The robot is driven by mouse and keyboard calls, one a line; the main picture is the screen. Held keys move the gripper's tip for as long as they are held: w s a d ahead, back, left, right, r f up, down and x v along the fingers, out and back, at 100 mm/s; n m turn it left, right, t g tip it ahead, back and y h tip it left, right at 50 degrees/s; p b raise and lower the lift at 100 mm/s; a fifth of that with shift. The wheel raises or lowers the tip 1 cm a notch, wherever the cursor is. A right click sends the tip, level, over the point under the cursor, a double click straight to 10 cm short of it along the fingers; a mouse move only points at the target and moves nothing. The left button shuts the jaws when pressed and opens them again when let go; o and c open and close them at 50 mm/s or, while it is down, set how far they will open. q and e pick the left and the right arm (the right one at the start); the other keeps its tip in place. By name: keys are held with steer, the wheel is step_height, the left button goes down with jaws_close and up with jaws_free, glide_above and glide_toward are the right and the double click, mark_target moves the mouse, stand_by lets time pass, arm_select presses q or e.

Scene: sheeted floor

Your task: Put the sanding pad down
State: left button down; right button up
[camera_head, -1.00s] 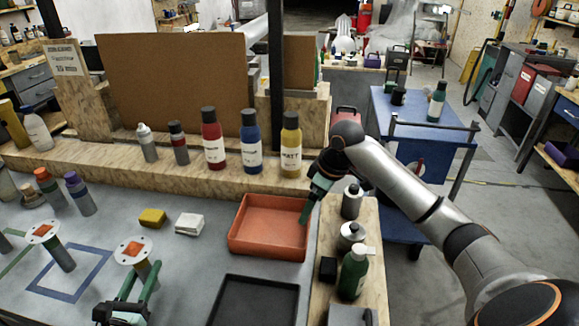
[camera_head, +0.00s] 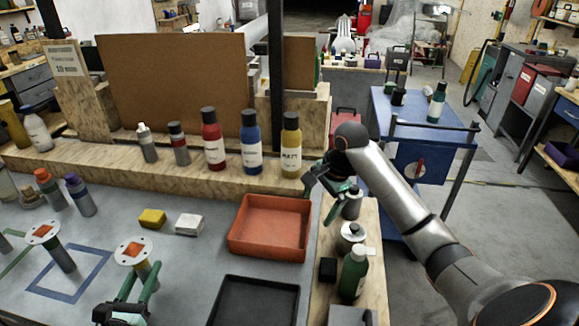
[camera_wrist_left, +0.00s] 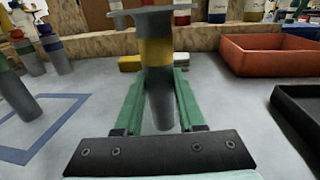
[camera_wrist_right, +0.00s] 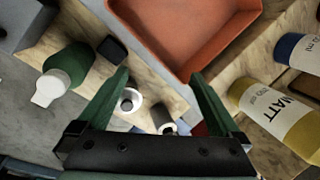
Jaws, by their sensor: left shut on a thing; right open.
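My left gripper (camera_head: 138,282) is shut on the sanding pad (camera_head: 134,251), a round pale plate with an orange centre on a grey handle with a yellow band. Whether the handle touches the table is unclear. My right gripper (camera_head: 317,208) is open and empty, above the wooden ledge right of the orange tray (camera_head: 235,240). In the right wrist view nothing is between its fingers (camera_wrist_right: 160,78).
A similar round-plated tool (camera_head: 43,233) stands left, near a blue taped outline (camera_head: 35,289). A yellow block (camera_head: 152,218), a white block (camera_head: 189,223) and a black tray (camera_head: 213,308) lie nearby. Bottles, including a green one (camera_head: 353,275), line the right ledge.

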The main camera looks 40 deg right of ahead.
steer(key=m, duration=0.2)
steer(key=m+g, duration=0.3)
steer(key=m, duration=0.4)
glide_above(326, 266)
step_height(326, 266, down, 6)
steer(key=shift+h, duration=0.4)
steer(key=f, duration=0.6)
steer(key=shift+s+d, duration=0.15)
steer(key=shift+d, duration=0.1)
steer(key=shift+w+a+f, duration=0.1)
steer(key=shift+f, duration=1.3)
steer(key=shift+w+f, duration=0.1)
steer(key=shift+f, duration=1.25)
steer(key=c, duration=1.4)
step_height(326, 266, up, 17)
steer(key=shift+r, duration=0.55)
